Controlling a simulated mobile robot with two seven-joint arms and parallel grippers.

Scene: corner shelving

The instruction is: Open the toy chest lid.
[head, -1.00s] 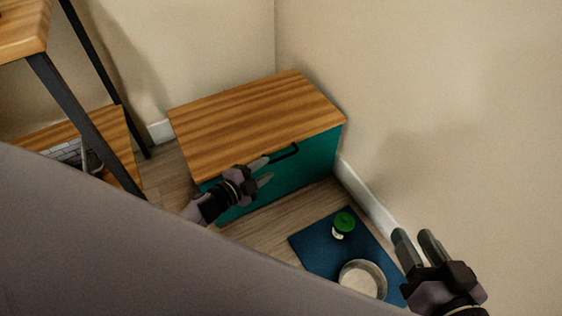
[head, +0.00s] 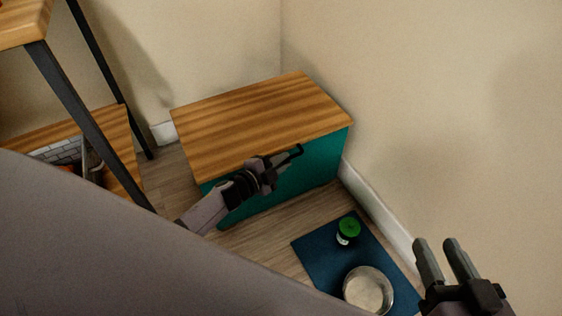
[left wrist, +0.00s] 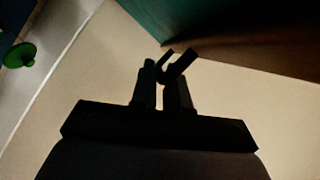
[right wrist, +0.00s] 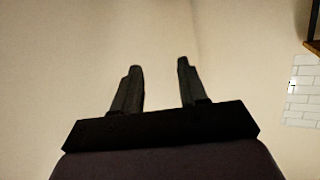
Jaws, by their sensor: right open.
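The toy chest has a wood-grain lid (head: 255,120) and a teal front (head: 315,160), and stands in the corner. Its lid lies flat and closed. A dark bar handle (head: 296,152) sticks out at the lid's front edge. My left gripper (head: 278,163) is at this handle, its fingers close together. In the left wrist view the handle (left wrist: 182,63) shows at the fingertips (left wrist: 163,75), seemingly held between them; the exact contact is dark. My right gripper (head: 437,246) is open and empty at the lower right, away from the chest; it also shows in the right wrist view (right wrist: 158,70).
A blue mat (head: 318,255) lies on the floor in front of the chest, with a green-lidded jar (head: 348,230) and a metal bowl (head: 368,290). A black-framed wooden shelf (head: 70,90) stands at the left. Walls stand close behind and right of the chest.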

